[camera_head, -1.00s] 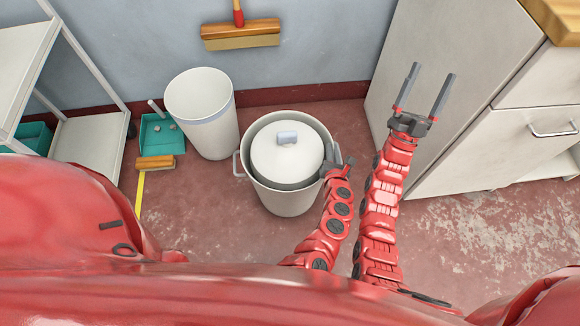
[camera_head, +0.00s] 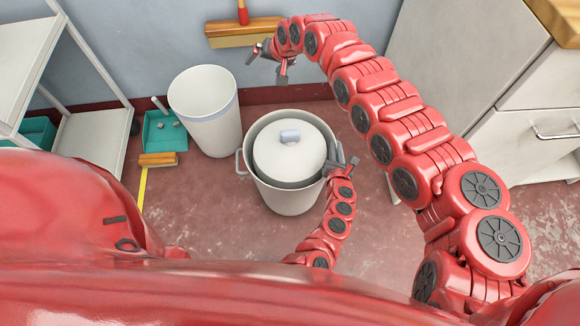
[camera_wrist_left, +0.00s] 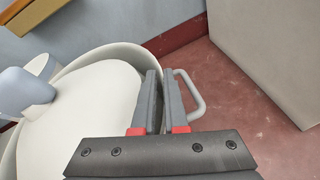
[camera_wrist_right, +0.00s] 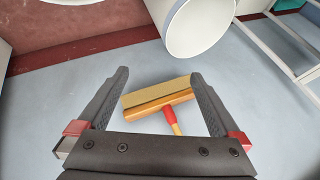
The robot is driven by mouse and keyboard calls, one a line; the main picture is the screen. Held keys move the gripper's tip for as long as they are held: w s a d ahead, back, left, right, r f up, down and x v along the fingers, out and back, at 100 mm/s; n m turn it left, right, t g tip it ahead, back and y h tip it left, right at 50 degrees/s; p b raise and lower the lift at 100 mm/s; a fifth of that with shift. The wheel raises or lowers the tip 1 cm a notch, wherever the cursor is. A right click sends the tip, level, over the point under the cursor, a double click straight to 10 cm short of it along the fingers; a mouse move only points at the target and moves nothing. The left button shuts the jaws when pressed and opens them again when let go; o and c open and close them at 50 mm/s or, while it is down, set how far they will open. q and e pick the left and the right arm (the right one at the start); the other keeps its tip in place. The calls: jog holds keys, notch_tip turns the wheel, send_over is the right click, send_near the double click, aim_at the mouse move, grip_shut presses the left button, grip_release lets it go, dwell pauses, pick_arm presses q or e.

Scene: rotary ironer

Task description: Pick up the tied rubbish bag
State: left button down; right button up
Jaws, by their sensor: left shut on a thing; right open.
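No tied rubbish bag shows in any view. A white pot-like bin (camera_head: 285,200) with side handles stands on the floor. Its round lid (camera_head: 300,160), with a grey-blue knob, sits within the rim. My left gripper (camera_head: 342,163) is at the right side of this bin. In the left wrist view its fingers (camera_wrist_left: 162,100) are close together at the rim, by the bin's looped handle (camera_wrist_left: 195,95); the exact grip is partly hidden. My right gripper (camera_head: 270,62) is open and empty, high near the wall. Its spread fingers also show in the right wrist view (camera_wrist_right: 160,100).
An open white bin (camera_head: 215,130) stands to the left. A wooden-backed broom (camera_head: 243,33) is by the wall, near my right gripper. A teal dustpan (camera_head: 162,135), hand brush (camera_head: 158,160) and white shelf trolley (camera_head: 90,150) are at left. A white cabinet (camera_head: 440,60) stands right.

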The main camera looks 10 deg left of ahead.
jog(key=s+d+f+n+g+h, duration=0.1)
jog(key=s+d+f+g+h, duration=0.2)
jog(key=s, duration=0.4)
jog(key=g+h, duration=0.1)
jog(key=h, duration=0.2)
send_over(290, 132)
jog(key=shift+n, duration=0.3)
jog(key=f, duration=0.4)
jog(key=shift+w+a+f, duration=0.2)
jog(key=shift+a+f, duration=0.15)
jog(key=shift+s+d+f, duration=0.1)
jog(key=shift+d+f, duration=0.1)
jog(key=shift+f, duration=1.4)
jog(key=shift+s+d+f, duration=0.1)
jog(key=shift+d+f, duration=0.05)
jog(key=shift+f, duration=1.4)
jog(key=shift+r, duration=0.1)
grip_shut()
